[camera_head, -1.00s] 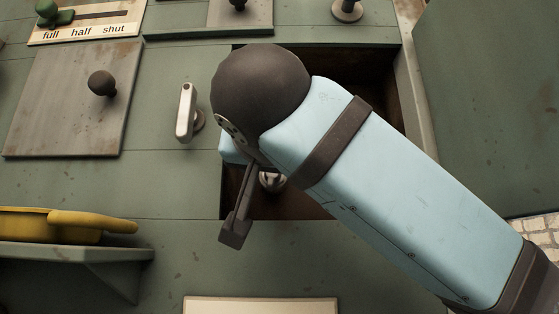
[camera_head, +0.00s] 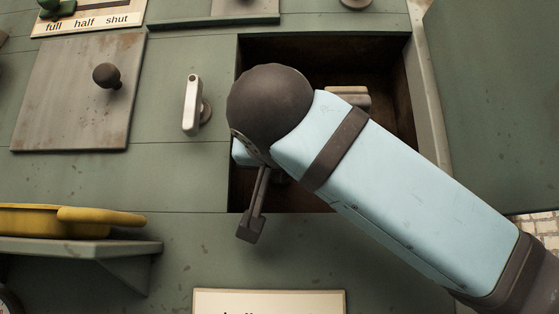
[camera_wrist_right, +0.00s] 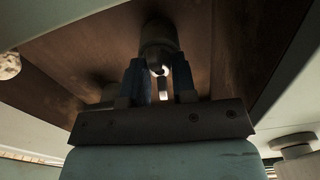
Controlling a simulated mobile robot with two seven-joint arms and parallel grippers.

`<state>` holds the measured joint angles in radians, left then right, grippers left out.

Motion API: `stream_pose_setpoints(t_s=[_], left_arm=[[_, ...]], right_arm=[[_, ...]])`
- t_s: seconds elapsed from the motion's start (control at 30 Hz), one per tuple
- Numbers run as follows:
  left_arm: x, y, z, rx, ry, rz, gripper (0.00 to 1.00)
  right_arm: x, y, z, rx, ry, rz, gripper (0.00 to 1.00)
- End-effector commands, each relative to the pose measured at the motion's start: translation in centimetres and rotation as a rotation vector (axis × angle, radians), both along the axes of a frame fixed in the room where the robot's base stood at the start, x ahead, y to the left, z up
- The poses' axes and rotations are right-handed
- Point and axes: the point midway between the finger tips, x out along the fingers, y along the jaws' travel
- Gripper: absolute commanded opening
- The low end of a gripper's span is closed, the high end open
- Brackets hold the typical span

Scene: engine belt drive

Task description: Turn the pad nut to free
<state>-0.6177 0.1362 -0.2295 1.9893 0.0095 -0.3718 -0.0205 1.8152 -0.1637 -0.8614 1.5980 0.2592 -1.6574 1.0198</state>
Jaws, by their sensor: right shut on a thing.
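My right arm reaches in from the right in the head view, across an open recess (camera_head: 300,46) in the green panel. My right gripper (camera_wrist_right: 160,68) shows in the right wrist view with its two dark blue fingers on either side of a small shiny metal piece. This appears to be the pad nut (camera_wrist_right: 159,71), at the end of a dark rounded stem (camera_wrist_right: 157,34) inside the brown recess. The gripper is shut on it, and the fingers hide most of its shape. In the head view my arm hides the nut and fingertips. My left gripper is not in view.
A pale handle (camera_head: 191,103) stands out just left of the recess. A pale block (camera_head: 350,94) sits inside the recess behind my arm.

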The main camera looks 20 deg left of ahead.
Motion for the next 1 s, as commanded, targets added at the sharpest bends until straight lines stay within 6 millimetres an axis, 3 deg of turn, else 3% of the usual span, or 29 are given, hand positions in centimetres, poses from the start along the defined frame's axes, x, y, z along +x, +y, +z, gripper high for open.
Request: stream_pose_setpoints(t_s=[0.2, 0.47, 0.5, 0.57, 0.87, 1.0], left_arm=[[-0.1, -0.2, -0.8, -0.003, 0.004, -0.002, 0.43], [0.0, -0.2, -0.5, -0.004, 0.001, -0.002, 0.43], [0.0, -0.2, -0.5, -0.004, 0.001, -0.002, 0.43], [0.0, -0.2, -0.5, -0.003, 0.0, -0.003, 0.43], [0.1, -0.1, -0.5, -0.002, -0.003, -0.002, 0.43], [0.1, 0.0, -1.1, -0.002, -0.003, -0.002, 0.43]], right_arm=[[0.0, 0.1, -0.1, -0.097, -0.028, 0.0, 0.02], [0.0, 0.0, 0.0, -0.102, -0.028, 0.0, 0.02], [0.0, 0.0, 0.0, -0.102, -0.028, 0.0, 0.35], [0.0, 0.0, 0.0, -0.102, -0.028, 0.0, 0.48], [-0.1, 0.0, -0.1, -0.101, -0.029, 0.0, 0.51], [-1.2, -0.3, -0.2, -0.099, -0.031, 0.002, 0.51]])
